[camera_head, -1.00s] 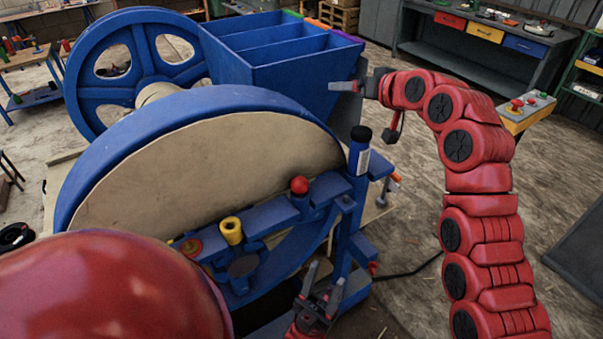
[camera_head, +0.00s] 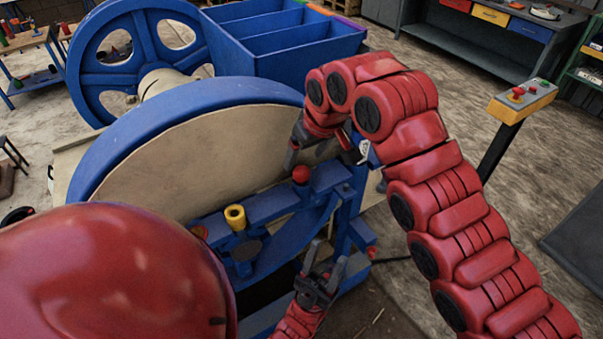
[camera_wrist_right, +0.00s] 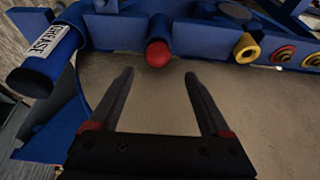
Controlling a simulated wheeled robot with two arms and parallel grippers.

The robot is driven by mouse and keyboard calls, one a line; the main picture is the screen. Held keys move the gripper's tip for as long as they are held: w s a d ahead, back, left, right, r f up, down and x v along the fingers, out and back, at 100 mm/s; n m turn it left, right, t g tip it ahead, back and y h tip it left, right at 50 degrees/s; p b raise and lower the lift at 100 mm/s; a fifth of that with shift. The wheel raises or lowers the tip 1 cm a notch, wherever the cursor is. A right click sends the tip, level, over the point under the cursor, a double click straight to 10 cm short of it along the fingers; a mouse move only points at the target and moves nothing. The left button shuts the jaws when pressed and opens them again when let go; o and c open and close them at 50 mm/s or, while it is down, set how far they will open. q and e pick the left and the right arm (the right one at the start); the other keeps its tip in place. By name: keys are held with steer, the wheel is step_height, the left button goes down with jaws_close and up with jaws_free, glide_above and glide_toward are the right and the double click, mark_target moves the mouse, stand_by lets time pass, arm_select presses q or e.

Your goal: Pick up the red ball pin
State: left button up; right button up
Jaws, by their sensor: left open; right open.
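The red ball pin (camera_head: 301,174) stands on the blue bracket along the front of the machine, its round red top showing. In the right wrist view the red ball (camera_wrist_right: 158,54) is just beyond and between the fingertips, against the blue bracket. My right gripper (camera_wrist_right: 158,75) is open and empty, its two dark fingers apart and short of the ball. In the head view my right gripper (camera_head: 291,160) is beside the ball, partly hidden by its own arm. My left gripper (camera_head: 327,252) is open and empty, below the bracket.
A yellow ring (camera_head: 235,217) sits on the bracket left of the pin. A button box (camera_head: 522,100) stands at right.

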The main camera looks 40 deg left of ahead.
mark_target(303, 169)
steer(key=shift+p+x, duration=0.3)
steer(key=shift+x, duration=0.85)
steer(key=shift+w+f+p, duration=0.1)
steer(key=shift+f+p, duration=0.1)
steer(key=shift+p, duration=0.15)
steer(key=p+x, duration=0.1)
steer(key=x, duration=0.1)
steer(key=p+x, duration=0.2)
steer(key=shift+d, duration=0.25)
steer(key=shift+w+a+f, duration=0.1)
steer(key=shift+a+f, duration=0.1)
steer(key=shift+f, duration=0.25)
jaws_close()
